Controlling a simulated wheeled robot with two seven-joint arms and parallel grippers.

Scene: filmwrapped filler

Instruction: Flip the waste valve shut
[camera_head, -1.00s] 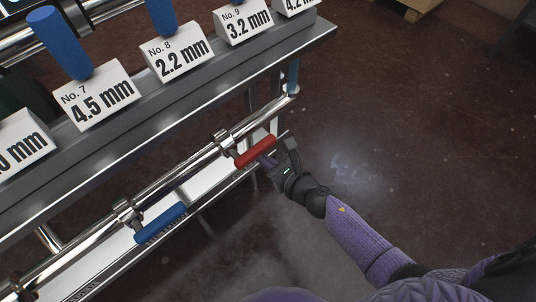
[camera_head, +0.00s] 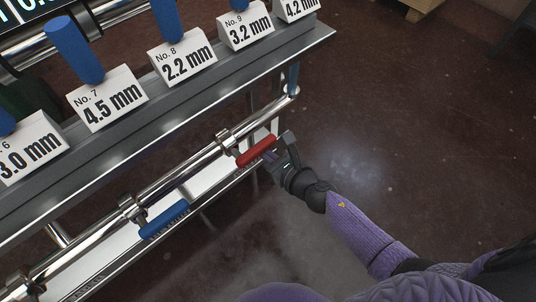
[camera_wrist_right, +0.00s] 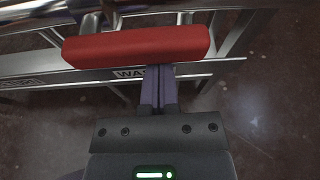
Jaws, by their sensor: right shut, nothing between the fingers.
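The waste valve's red handle (camera_head: 257,151) sticks out from the steel pipe at the right end of the machine in the head view. In the right wrist view the red handle (camera_wrist_right: 138,45) lies crosswise just beyond my fingertips, with part of a "WAS..." label below it. My right gripper (camera_head: 272,156) is at the handle's outer end. In the wrist view its purple fingers (camera_wrist_right: 158,82) are together with nothing between them, and their tips are at the handle's lower edge. I cannot tell whether they touch it. My left gripper is not in view.
A blue handle (camera_head: 164,219) sits on the same pipe (camera_head: 185,178) farther left.

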